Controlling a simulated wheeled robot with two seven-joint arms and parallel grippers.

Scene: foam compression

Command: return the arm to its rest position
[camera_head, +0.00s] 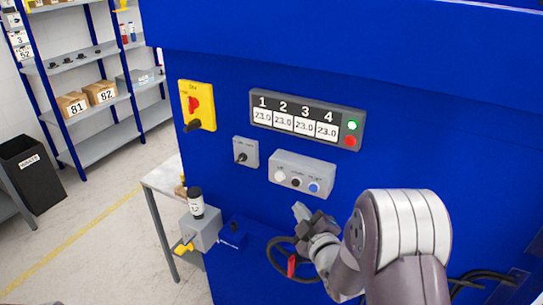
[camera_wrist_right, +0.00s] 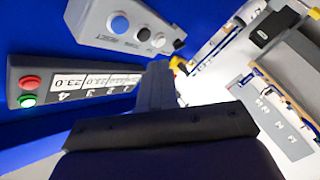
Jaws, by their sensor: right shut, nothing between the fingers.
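My right arm reaches in from the lower right in the head view. My right gripper (camera_head: 301,213) is shut and empty, in front of the blue machine (camera_head: 230,90) and just below its grey button box (camera_head: 303,175). In the right wrist view the shut fingers (camera_wrist_right: 158,75) point up the picture, with the button box (camera_wrist_right: 125,25) beyond them at the top and the display panel (camera_wrist_right: 75,85) to the left. I cannot tell from the head view how far the fingertips are from the machine. My left gripper is not in view.
A yellow switch plate (camera_head: 197,105) and small grey switch box (camera_head: 245,152) stick out of the machine. A dark cable (camera_head: 275,262) hangs below the gripper. A side table (camera_head: 163,182), shelves with boxes (camera_head: 72,104) and a black bin (camera_head: 30,170) stand left; open floor lies between.

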